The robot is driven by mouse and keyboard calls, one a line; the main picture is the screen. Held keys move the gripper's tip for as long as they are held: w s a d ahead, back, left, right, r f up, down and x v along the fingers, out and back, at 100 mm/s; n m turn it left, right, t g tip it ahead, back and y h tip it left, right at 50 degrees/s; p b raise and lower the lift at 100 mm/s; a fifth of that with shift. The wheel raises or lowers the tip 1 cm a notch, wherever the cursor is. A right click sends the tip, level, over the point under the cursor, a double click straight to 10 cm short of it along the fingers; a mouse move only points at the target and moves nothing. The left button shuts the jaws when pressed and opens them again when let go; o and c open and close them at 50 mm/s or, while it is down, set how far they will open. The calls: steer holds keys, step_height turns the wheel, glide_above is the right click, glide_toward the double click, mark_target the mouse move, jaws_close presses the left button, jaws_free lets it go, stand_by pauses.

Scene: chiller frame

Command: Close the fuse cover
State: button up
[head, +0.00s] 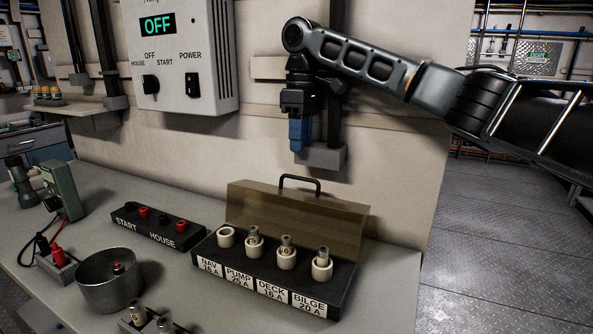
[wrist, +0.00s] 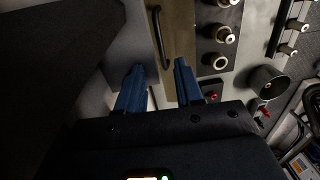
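The fuse cover (head: 290,213) is a see-through brownish lid with a black handle (head: 300,180) on its top edge. It stands raised along the back of the black fuse box (head: 347,285), leaving the fuse sockets uncovered. In the wrist view the cover (wrist: 181,30) and its handle (wrist: 160,38) lie beyond my fingertips. My gripper (head: 298,149) points down above the handle, with a gap to it. In the wrist view the blue fingers of my gripper (wrist: 160,72) are apart with nothing between them.
Sockets labelled PUMP, DECK and BILGE hold fuses; the NAV socket (head: 226,238) looks empty. A START/HOUSE terminal block (head: 190,222), a metal bowl (head: 109,292) and a meter (head: 62,190) are to the left. A control box (head: 185,55) reading OFF hangs on the wall.

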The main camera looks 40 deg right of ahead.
steer(key=shift+s+a+f, duration=0.1)
steer(key=shift+a+f, duration=0.05)
steer(key=shift+f, duration=1.65)
steer(key=shift+a+f, duration=0.15)
steer(key=shift+f, duration=1.6)
jaws_close()
